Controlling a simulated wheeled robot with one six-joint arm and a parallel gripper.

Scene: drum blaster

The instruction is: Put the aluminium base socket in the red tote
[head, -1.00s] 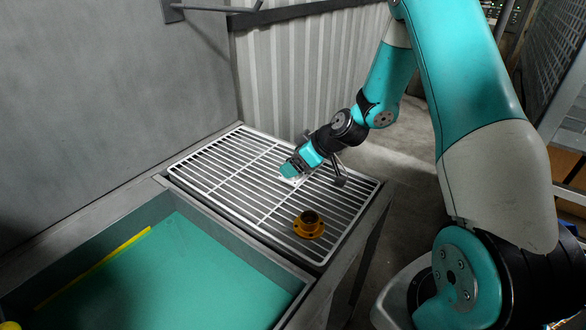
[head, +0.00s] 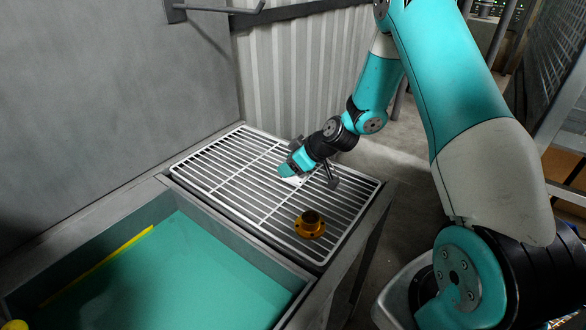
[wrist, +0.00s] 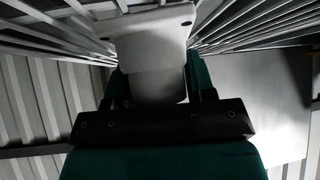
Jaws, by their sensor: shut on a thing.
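Most of the piece is hidden by the gripper in the head view. I cannot tell whether it touches the grate. No red tote shows in either view.
A gold flanged socket (head: 310,225) stands on the white slatted grate (head: 214,184), nearer the front. A grey-walled basin with a teal floor (head: 165,275) and a yellow strip (head: 100,264) lies at front left. A corrugated wall (head: 295,75) rises behind.

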